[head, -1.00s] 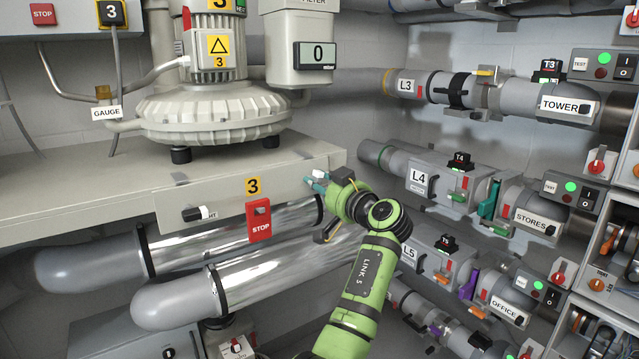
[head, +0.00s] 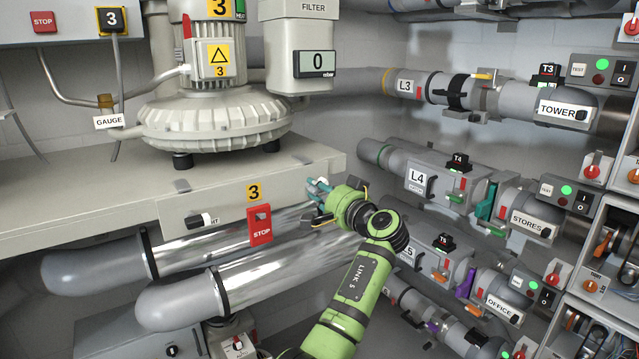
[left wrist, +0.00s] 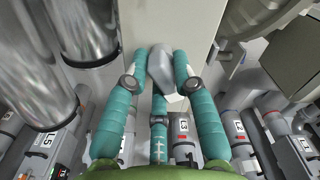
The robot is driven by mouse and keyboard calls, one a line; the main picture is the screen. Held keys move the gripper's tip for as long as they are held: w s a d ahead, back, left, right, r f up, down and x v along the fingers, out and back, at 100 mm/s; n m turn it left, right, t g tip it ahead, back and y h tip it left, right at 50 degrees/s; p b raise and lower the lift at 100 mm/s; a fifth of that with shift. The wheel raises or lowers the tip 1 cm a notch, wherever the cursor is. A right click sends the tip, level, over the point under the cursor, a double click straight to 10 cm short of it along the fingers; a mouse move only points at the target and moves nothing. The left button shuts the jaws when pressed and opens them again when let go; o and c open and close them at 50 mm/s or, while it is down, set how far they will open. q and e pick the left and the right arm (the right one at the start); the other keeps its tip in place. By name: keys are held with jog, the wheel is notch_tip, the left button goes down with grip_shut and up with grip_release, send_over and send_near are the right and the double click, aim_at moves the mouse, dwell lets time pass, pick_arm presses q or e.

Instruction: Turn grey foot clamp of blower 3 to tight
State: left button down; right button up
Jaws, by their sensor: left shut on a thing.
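Blower 3 (head: 215,115) stands on a beige bench. My left gripper (head: 319,188), with teal fingers, is at the right end of this front. In the left wrist view its fingers (left wrist: 160,80) close around a grey clamp handle (left wrist: 160,68) on the beige panel. The handle is mostly hidden in the head view. A dark knob (head: 197,221) with a partly hidden label, ending in "HT", sits at the left of the bench front. My right gripper is out of view.
Shiny pipes (head: 270,270) run just below the bench front, close to my left gripper. Grey pipes L3 (head: 405,86) and L4 (head: 417,180) and their fittings line the wall at right. A filter housing with a display reading 0 (head: 317,59) hangs above.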

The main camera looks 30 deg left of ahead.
pick_arm(q)
jog(key=m+p, duration=0.3)
jog(key=m, duration=0.2)
jog(key=shift+s+f+m+p, duration=0.1)
jog(key=shift+f+m+p, duration=0.05)
jog(key=shift+m+p, duration=0.55)
jog(key=c, duration=1)
grip_release()
jog(key=shift+c, duration=0.2)
jog(key=shift+d, duration=0.1)
jog(key=v, duration=1.1)
jog(key=shift+s+d, duration=0.2)
jog(key=shift+d, duration=0.15)
